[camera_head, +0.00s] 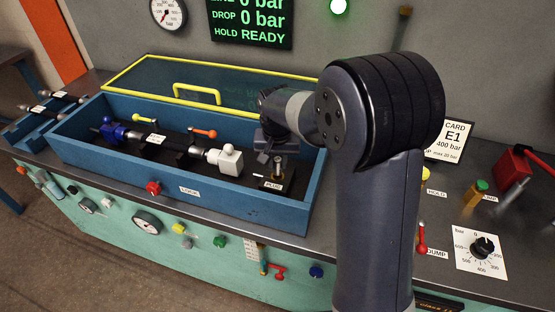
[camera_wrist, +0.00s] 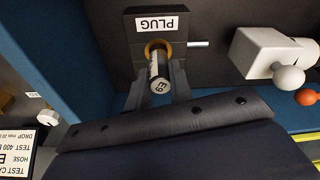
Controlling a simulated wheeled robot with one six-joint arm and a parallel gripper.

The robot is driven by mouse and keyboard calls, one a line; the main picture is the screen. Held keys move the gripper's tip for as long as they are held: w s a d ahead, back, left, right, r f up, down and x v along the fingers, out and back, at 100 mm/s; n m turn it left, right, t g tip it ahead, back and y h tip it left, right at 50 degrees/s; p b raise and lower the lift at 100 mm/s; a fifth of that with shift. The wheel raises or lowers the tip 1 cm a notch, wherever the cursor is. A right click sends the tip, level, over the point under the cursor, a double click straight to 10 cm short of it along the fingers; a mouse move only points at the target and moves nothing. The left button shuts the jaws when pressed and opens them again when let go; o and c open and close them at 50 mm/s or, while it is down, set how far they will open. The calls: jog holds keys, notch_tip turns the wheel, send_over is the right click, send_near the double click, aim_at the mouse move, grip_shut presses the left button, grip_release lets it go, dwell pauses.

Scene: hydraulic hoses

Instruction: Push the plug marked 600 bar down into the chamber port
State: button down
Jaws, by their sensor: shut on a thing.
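My gripper (camera_wrist: 160,80) is shut on the plug, one grey finger on each side. In the head view my gripper (camera_head: 272,146) is over the right end of the blue chamber (camera_head: 120,150), above the black block (camera_head: 262,184). The block lies inside the chamber.
The yellow-framed lid (camera_head: 180,80) is open at the back. Chamber walls surround the gripper closely.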

aim_at(278, 174)
jog(key=shift+f+b, duration=1.3)
jog(key=shift+f, duration=0.55)
dwell(0.3)
jog(key=c, duration=1.2)
grip_release()
jog(key=shift+r, duration=0.1)
jog(key=r, duration=0.3)
jog(key=s+r, duration=0.1)
jog(key=r, duration=0.6)
jog(key=shift+s+a+r, duration=0.1)
jog(key=shift+s+r, duration=0.2)
jog(key=shift+f, duration=0.1)
jog(key=f, duration=0.3)
jog(key=w+f, duration=0.1)
jog(key=f, duration=0.6)
jog(key=shift+w+f, duration=0.25)
jog(key=shift+r+p, duration=0.5)
jog(key=shift+r, duration=0.1)
jog(key=shift+f, duration=0.1)
